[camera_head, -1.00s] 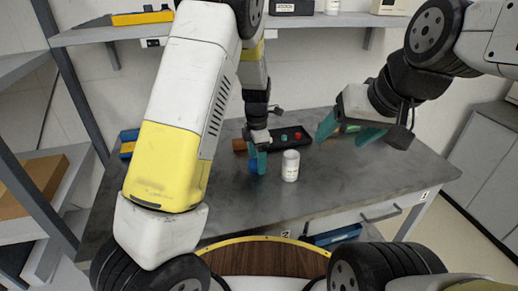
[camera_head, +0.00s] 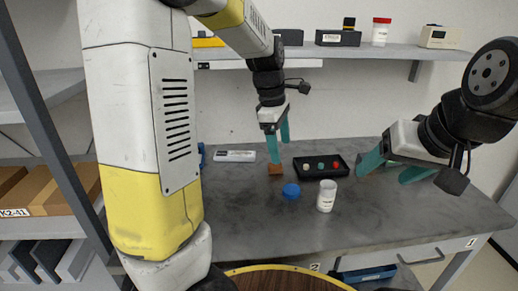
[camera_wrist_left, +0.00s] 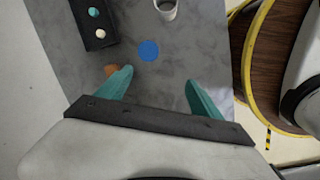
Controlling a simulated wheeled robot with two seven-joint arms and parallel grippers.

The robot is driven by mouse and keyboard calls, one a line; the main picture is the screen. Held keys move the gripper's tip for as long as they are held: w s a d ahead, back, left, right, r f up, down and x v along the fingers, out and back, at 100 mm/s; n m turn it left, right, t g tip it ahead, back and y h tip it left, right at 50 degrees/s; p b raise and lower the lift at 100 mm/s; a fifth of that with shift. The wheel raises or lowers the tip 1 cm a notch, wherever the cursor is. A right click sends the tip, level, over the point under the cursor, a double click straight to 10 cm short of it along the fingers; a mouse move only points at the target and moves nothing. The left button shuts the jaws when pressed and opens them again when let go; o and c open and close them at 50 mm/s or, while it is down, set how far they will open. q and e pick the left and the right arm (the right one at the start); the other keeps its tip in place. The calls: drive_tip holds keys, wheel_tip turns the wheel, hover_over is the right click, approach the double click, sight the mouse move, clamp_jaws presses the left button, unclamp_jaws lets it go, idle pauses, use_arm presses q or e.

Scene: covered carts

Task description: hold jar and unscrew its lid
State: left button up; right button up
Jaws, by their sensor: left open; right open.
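A white jar (camera_head: 327,197) stands upright on the grey table. The left wrist view shows its open top (camera_wrist_left: 166,8). A blue round lid (camera_head: 291,191) lies flat on the table just left of the jar, apart from it. The lid also shows in the left wrist view (camera_wrist_left: 149,50), beyond and between the fingertips. My left gripper (camera_head: 280,143) is open and empty, raised behind the lid. It also shows in the left wrist view (camera_wrist_left: 156,82). My right gripper (camera_head: 388,172) is open and empty, to the right of the jar and apart from it.
A black tray (camera_head: 340,178) with small coloured pieces sits behind the jar. An orange-brown block (camera_head: 275,171) lies near my left fingertips. A white labelled item (camera_head: 234,156) lies further back. The wall shelf (camera_head: 320,52) holds boxes and a red-lidded jar (camera_head: 381,32). The table's front is clear.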

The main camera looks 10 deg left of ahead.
use_arm(q)
drive_tip(key=s+a+r+m+t, duration=0.2)
drive_tip(key=s+a+r+m, duration=0.1)
drive_tip(key=s+m, duration=0.5)
drive_tip(key=s+a+r+m+t, duration=0.3)
drive_tip(key=s+r+m, duration=0.1)
drive_tip(key=s+m, duration=0.4)
drive_tip(key=shift+s+a+r+m, duration=0.2)
drive_tip(key=shift+s+m, duration=0.1)
drive_tip(key=shift+s, duration=0.9)
